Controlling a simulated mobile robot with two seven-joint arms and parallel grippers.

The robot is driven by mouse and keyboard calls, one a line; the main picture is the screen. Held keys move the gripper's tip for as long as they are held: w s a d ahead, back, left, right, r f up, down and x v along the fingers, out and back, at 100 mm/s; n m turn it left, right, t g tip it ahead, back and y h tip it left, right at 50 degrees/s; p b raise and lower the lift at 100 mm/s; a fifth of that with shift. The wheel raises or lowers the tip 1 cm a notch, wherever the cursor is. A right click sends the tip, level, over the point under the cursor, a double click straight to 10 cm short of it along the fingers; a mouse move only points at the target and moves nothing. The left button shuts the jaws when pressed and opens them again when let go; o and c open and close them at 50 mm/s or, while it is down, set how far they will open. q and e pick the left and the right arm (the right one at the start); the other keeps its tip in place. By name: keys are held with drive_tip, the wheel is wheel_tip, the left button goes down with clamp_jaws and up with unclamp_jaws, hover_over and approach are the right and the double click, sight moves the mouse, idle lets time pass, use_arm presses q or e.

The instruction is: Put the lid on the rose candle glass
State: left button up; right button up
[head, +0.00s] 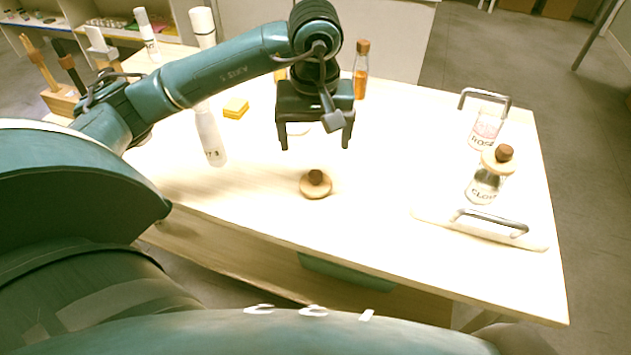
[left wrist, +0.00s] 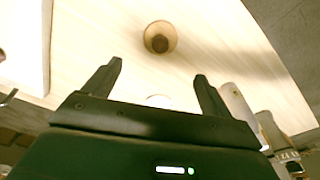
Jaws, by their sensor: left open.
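A round wooden lid (head: 316,184) with a dark brown knob lies on the table near its front edge; it also shows in the left wrist view (left wrist: 160,30). The rose candle glass (head: 486,128), with pinkish contents and a label, stands at the back of the white tray on the right and shows no lid. My left gripper (head: 315,147) points down above the table, behind the loose lid in the head view. Its fingers are apart and empty; in the left wrist view (left wrist: 158,69) the lid lies beyond the fingertips. My right gripper is not in view.
A clove glass (head: 485,187) with a wooden lid (head: 498,160) stands on the tray (head: 430,216), which has metal handles. A white bottle (head: 210,138), a yellow block (head: 236,107) and a corked amber bottle (head: 361,75) stand around. The table between lid and tray is clear.

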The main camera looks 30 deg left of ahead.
sight(315, 174)
use_arm(q)
drive_tip(key=f, duration=0.5)
drive_tip(key=shift+w+a+f, duration=0.1)
drive_tip(key=shift+w+a, duration=0.05)
drive_tip(key=shift+w, duration=0.1)
wheel_tip(315, 174, down, 4)
drive_tip(key=shift+s+f, duration=0.1)
drive_tip(key=shift+f, duration=0.55)
drive_tip(key=shift+c, duration=0.2)
drive_tip(key=c, duration=1)
drive_tip(key=shift+r, duration=0.1)
wheel_tip(315, 174, up, 10)
